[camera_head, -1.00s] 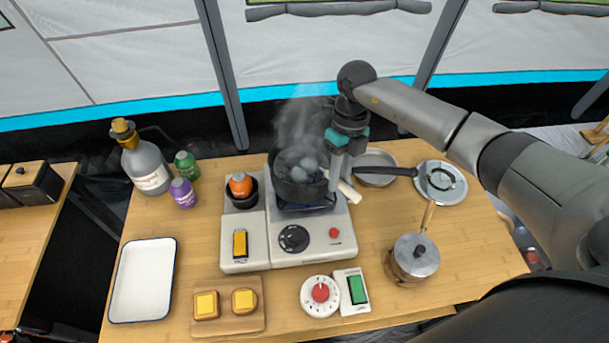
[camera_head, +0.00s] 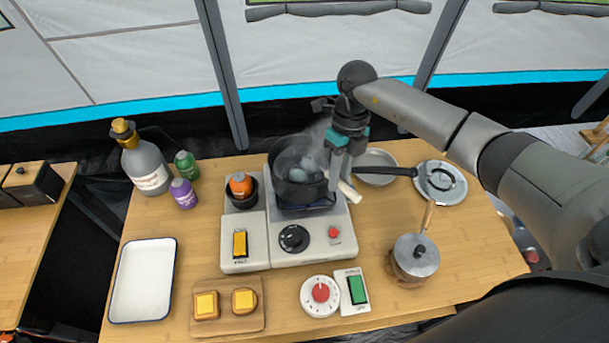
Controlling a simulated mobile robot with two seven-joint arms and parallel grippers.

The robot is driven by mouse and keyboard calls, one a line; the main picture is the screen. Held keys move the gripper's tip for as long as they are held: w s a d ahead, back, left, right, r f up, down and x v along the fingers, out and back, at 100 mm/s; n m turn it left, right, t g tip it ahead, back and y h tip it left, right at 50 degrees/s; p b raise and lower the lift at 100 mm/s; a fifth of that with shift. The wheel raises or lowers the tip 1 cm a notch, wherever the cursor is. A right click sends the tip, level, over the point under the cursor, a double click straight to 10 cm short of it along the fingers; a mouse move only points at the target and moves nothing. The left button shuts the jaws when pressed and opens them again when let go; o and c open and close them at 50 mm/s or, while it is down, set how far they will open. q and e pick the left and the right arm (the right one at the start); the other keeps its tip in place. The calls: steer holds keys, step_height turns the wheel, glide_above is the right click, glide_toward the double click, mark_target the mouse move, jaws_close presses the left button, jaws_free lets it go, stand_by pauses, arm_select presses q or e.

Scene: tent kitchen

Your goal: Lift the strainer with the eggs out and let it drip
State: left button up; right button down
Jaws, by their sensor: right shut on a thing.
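The dark pot (camera_head: 298,190) stands on the white camp stove (camera_head: 262,257). Pale eggs (camera_head: 311,169) show inside the pot, with faint steam above them. The strainer itself is hard to make out among the dark pot walls and steam; its pale handle (camera_head: 348,191) sticks out past the pot's right rim. My right gripper (camera_head: 340,182) points down at the pot's right side and is shut on the strainer handle. Whether the eggs are clear of the water cannot be told. My left gripper is not in view.
A small lidded pot (camera_head: 415,256) is at front right. A white tray (camera_head: 143,281), a bread board (camera_head: 228,320), a timer (camera_head: 320,294) and bottles (camera_head: 144,160) stand around. Bare table lies between tray and stove.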

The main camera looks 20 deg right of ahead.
steer(key=shift+r, duration=0.2)
step_height(320, 180, up, 13)
steer(key=p, duration=0.9)
steer(key=shift+f, duration=0.15)
stand_by(0.3)
steer(key=shift+f+b, duration=0.45)
steer(key=shift+f, duration=0.05)
steer(key=shift+r, duration=0.15)
stand_by(2.4)
